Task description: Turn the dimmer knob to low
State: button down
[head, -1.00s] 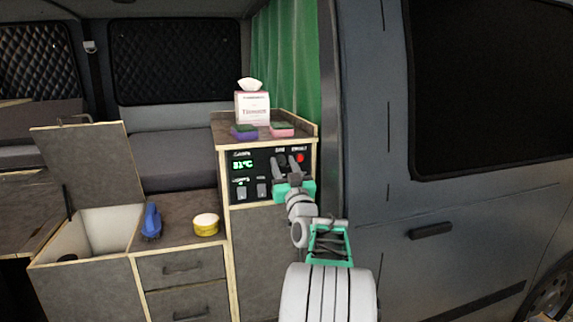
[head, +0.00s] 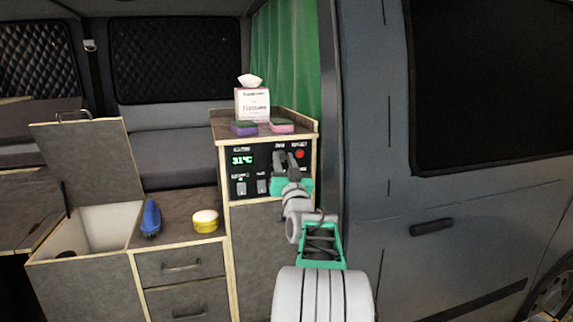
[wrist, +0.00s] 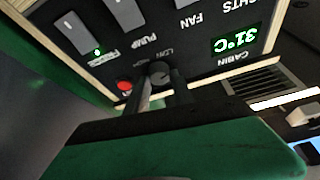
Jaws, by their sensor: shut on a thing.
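The dimmer knob (wrist: 159,73) is a small dark round knob on the black control panel (head: 268,184), seen upside down in the wrist view. My gripper (wrist: 161,84) reaches the panel with one finger on each side of the knob and is shut on it. In the head view my gripper (head: 286,160) covers the knob at the panel's upper right. A "LOW" label shows beside the knob in the wrist view, partly hidden. The knob's exact setting is hard to read.
Near the knob are a red button (wrist: 124,86), rocker switches (wrist: 124,14) and a green display (wrist: 240,39) reading 31°C. A tissue box (head: 252,104) and two sponges (head: 244,128) stand on the cabinet top. A yellow-sided tub (head: 206,222) and a blue brush (head: 151,218) are lower left.

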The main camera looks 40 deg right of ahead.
jog(key=c, duration=1.1)
grip_release()
jog(key=b+v, duration=0.2)
jog(key=v, duration=0.6)
jog(key=shift+r, duration=0.1)
